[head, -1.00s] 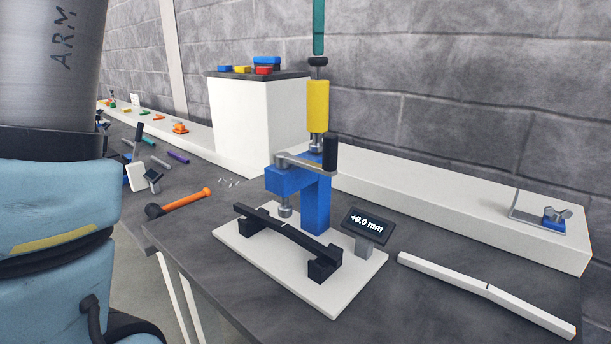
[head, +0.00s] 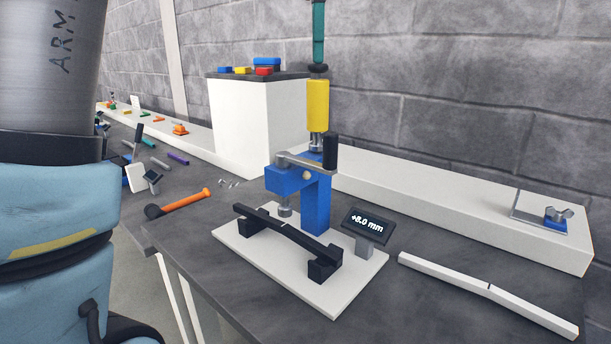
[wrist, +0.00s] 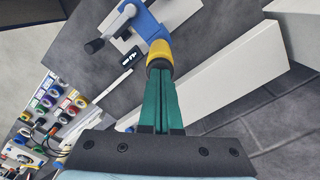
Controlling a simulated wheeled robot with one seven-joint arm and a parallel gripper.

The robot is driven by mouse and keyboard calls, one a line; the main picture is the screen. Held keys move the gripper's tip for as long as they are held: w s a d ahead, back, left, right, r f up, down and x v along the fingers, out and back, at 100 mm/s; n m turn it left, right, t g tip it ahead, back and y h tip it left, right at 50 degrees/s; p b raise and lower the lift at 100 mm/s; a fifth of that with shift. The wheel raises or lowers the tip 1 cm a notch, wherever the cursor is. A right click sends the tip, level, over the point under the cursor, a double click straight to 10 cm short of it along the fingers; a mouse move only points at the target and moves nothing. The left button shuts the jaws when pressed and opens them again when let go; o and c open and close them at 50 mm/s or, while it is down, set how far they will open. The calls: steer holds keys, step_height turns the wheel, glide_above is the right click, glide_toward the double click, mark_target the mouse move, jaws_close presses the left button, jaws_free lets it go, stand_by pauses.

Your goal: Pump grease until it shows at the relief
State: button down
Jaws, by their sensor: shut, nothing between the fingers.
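A yellow grease pump (head: 317,105) stands upright on the blue press (head: 318,200); its black knob (head: 318,69) sits low, close to the yellow body. My gripper (head: 319,62) comes down from above with shut, empty teal fingers, their tips at the knob.
A black bent strip (head: 285,232) lies on supports on the white base plate (head: 335,298) under the press. A display (head: 367,224) reads +8.0 mm. A white bar (head: 485,290) lies at right. A white block (head: 250,125) and an orange-handled hammer (head: 185,200) are at left.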

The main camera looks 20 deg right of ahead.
step_height(320, 180, up, 3)
steer(key=p, duration=0.3)
steer(key=shift+f, duration=0.1)
steer(key=shift+f, duration=0.1)
stand_by(0.7)
